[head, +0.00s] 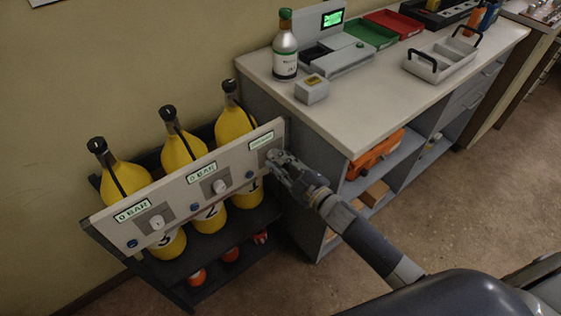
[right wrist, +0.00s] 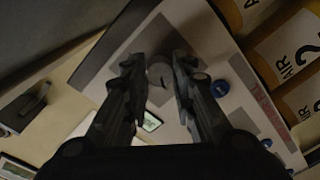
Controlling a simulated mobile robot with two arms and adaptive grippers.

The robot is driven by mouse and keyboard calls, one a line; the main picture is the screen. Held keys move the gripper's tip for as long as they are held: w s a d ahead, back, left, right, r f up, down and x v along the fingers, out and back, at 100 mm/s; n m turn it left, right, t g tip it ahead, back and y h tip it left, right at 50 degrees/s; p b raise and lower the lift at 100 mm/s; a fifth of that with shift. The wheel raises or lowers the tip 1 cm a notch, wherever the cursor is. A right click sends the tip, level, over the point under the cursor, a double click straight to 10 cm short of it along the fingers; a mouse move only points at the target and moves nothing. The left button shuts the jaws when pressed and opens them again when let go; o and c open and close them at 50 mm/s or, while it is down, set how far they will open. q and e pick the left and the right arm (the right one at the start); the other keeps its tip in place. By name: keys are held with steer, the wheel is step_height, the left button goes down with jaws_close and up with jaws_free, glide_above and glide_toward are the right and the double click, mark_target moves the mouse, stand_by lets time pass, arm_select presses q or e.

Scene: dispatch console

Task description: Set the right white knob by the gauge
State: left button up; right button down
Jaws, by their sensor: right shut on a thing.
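A tilted pale panel (head: 140,232) carries three lit gauges and white knobs. The left knob (head: 157,222) and the middle knob (head: 219,186) are plain to see. The right gauge (head: 262,140) is lit, but its reading is too small to read. My right gripper (head: 273,160) is at the panel's right end and hides the right knob in the head view. In the right wrist view the right white knob (right wrist: 160,75) is between the two fingers, which are shut on it. It looks round, with a dark mark. The left gripper is not in view.
Yellow cylinders (head: 183,150) stand behind the panel in a dark rack. The left and middle gauges read 0 BAR. Blue buttons (head: 195,207) sit along the panel. A grey console (head: 400,95) with a bottle (head: 285,55) and trays stands at the right.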

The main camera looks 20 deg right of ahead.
steer(key=c, duration=1.3)
jaws_free()
steer(key=shift+s, duration=0.1)
steer(key=v, duration=1.2)
steer(key=shift+d+f, duration=0.1)
